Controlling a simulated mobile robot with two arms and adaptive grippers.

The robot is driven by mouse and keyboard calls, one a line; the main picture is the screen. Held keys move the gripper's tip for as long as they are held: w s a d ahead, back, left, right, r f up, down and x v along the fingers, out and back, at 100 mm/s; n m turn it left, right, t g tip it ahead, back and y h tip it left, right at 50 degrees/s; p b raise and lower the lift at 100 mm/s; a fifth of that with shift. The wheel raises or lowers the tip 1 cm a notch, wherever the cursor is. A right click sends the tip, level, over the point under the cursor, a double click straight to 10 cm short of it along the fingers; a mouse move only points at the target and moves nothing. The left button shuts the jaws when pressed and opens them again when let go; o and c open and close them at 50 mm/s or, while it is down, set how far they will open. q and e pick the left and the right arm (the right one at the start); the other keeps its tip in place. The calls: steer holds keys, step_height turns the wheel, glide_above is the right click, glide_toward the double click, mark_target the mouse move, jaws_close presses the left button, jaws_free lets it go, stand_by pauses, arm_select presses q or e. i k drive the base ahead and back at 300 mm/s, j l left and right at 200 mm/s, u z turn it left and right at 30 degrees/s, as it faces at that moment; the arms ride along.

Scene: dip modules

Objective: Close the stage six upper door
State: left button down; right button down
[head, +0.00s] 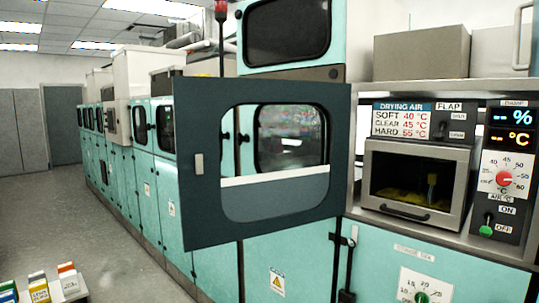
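A dark teal door (200,205) with a rounded glass window stands out from the machine's front in the middle of the head view. It looks open, with its free edge and a small pale handle (198,163) at the left and its right edge near the machine body. Through its glass I see a dark rounded window (290,135) and teal panels behind. I cannot read a stage label on this door. Neither of my grippers is in view.
The teal machine row (140,170) runs back along the left. At the right is a drying-air unit (420,185) with a window, red knob (503,178) and displays. Small coloured boxes (38,287) stand at bottom left. The grey floor (60,215) at left is clear.

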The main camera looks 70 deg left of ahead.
mark_target(214, 211)
steer(key=j, duration=0.6)
steer(key=k+j, duration=0.15)
steer(key=j, duration=0.4)
steer(key=j+z, duration=0.1)
steer(key=j, duration=0.5)
steer(key=k+j, duration=0.15)
steer(key=j, duration=0.4)
steer(key=k+j, duration=0.1)
steer(key=j, duration=0.5)
steer(key=k+j, duration=0.1)
steer(key=j, duration=0.45)
steer(key=k+j+z, duration=0.1)
steer(key=j, duration=0.5)
